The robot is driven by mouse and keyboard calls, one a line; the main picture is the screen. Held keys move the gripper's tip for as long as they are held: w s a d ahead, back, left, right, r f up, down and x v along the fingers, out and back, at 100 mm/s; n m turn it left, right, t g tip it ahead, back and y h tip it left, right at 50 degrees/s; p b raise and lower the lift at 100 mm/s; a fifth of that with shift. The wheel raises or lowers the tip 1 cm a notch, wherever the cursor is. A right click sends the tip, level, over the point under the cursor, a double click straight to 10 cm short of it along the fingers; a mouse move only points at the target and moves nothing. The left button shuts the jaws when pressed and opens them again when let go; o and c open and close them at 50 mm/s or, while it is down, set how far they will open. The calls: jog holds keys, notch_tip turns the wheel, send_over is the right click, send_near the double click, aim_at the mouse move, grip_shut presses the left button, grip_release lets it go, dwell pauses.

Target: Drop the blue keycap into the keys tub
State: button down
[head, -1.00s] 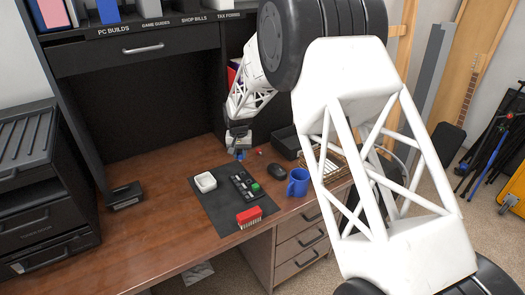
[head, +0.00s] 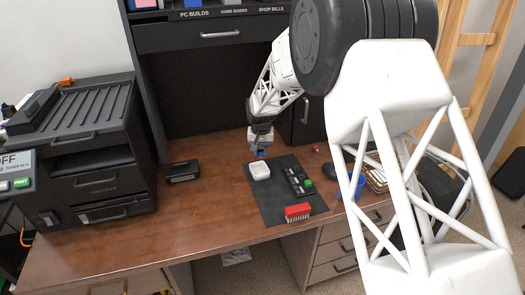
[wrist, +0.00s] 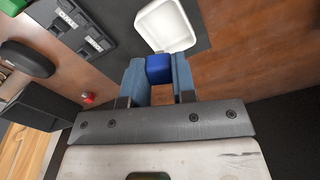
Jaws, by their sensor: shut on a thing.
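My gripper (head: 261,151) is shut on the blue keycap (head: 262,155), which sits between the fingertips in the wrist view (wrist: 159,70). The small white open tub (head: 259,173), the only tub in view, stands on the dark mat (head: 268,208); I can read no label on it. In the head view the keycap hangs just behind the tub. In the wrist view the tub (wrist: 166,27) lies just beyond the fingertips and looks empty. The keycap appears above the desk, not inside the tub.
A black keypad with a green key (head: 298,181) lies right of the tub, and a red brush-like block (head: 297,211) lies at the mat's front. A small red piece (wrist: 88,98) lies nearby. A printer (head: 95,150) stands left.

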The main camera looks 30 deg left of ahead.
jog(key=shift+f, duration=0.15)
jog(key=shift+f, duration=3.15)
jog(key=c, duration=0.8)
grip_release()
jog(key=shift+c, duration=0.2)
jog(key=shift+r, duration=3.9)
jog(key=shift+d, duration=0.1)
